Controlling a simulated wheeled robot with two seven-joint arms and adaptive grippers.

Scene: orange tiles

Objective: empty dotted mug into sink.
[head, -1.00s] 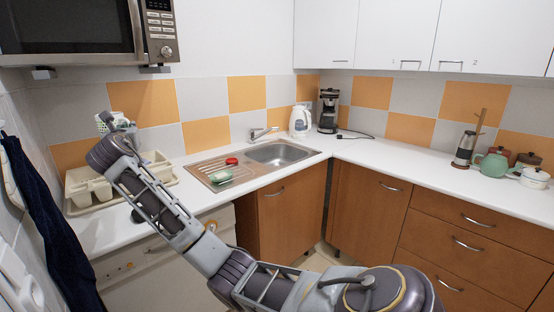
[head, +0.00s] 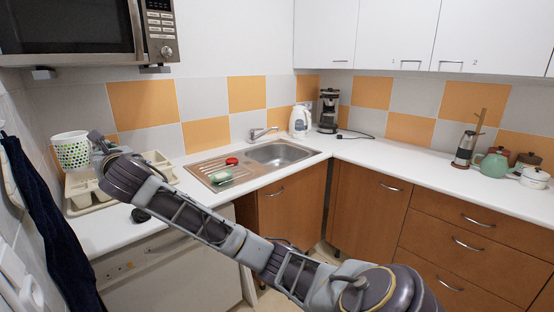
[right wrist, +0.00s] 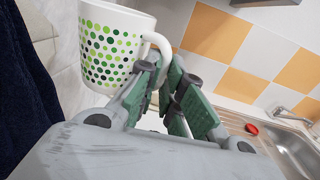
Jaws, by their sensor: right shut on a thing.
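The white mug with green dots (head: 71,150) is raised at the left, over the back left part of the dish rack, roughly upright with its rim upward. It also shows large in the right wrist view (right wrist: 106,45). My right gripper (right wrist: 165,85) is shut on the mug's handle, at the mug's right side; in the head view the gripper (head: 98,142) is partly hidden behind my wrist. The mug's inside and contents are not visible. The steel sink (head: 282,153) is well to the right, with its basin open. My left gripper is out of view.
The cream dish rack (head: 82,192) is below the mug. A red item (head: 231,161) and a green-and-white item (head: 221,177) lie on the drainboard (head: 207,168). The faucet (head: 262,132) stands behind the basin. A dark towel (head: 45,220) hangs at left; a microwave (head: 75,30) is above.

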